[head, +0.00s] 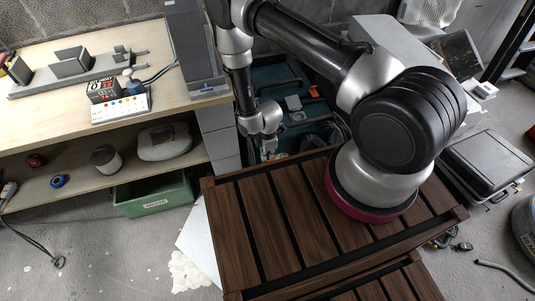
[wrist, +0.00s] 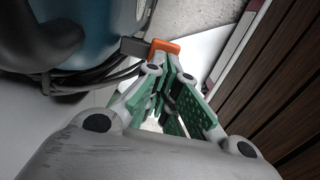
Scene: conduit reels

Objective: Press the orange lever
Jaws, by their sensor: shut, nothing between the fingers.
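In the wrist view the orange lever (wrist: 166,46) is a short orange bar on the end of a dark grey arm (wrist: 134,47), beside a blue housing. My gripper (wrist: 169,66) is shut and empty, its green-padded fingers close together. The fingertips lie right at the lever's lower edge in the picture; I cannot tell if they touch it. In the head view my gripper (head: 268,147) points down behind the wooden crate, its tips partly hidden. I cannot make out the lever there.
A slatted dark wooden crate (head: 284,220) stands close to the right of my gripper. A workbench (head: 55,115) with a green bin (head: 153,196) beneath is at left. Black cables (wrist: 95,77) run beside the blue housing (wrist: 98,25). A grey case (head: 484,166) lies at far right.

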